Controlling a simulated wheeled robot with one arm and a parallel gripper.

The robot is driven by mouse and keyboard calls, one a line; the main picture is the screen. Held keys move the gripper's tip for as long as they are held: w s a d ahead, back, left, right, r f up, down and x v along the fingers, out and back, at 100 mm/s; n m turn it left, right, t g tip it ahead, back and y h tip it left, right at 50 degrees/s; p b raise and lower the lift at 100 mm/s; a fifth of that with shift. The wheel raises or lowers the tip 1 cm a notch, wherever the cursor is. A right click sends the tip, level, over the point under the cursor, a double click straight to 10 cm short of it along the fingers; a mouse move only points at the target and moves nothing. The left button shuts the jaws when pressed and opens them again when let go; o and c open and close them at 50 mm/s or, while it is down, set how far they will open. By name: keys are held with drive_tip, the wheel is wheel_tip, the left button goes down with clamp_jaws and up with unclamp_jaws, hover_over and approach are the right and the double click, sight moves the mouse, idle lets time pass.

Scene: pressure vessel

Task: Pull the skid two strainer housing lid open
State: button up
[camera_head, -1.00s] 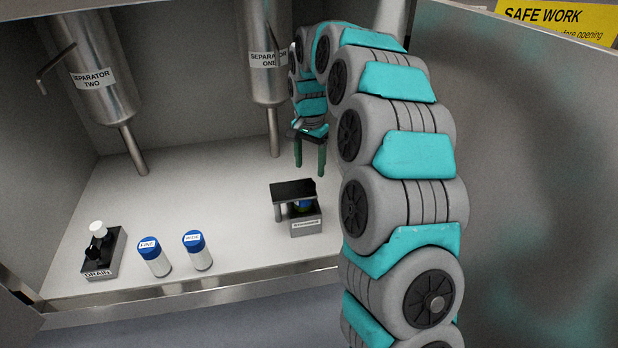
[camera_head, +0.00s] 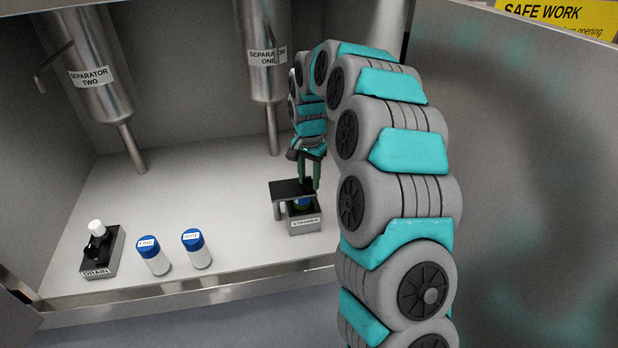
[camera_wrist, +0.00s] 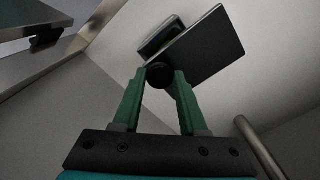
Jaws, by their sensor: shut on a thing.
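The strainer housing (camera_head: 305,224) is a small grey box with a label, standing on the pale cabinet floor. Its flat dark lid (camera_head: 289,189) sits above the box, with a gap where something blue and green shows. My gripper (camera_head: 309,186) points down at the lid's right back side. In the wrist view, my gripper (camera_wrist: 160,78) has its green fingers shut on a round black knob (camera_wrist: 160,76) at the edge of the dark lid (camera_wrist: 205,50). The box (camera_wrist: 158,40) is partly hidden behind the lid. I cannot read a skid number on the housing.
Two steel separators hang at the back, separator two (camera_head: 92,85) and separator one (camera_head: 262,70), each with a pipe below. Two blue-capped canisters (camera_head: 154,256) (camera_head: 197,250) and a drain block (camera_head: 103,252) stand at the left front. A grey panel (camera_head: 530,170) is on the right.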

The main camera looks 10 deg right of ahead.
clamp_jaws()
idle(0.9)
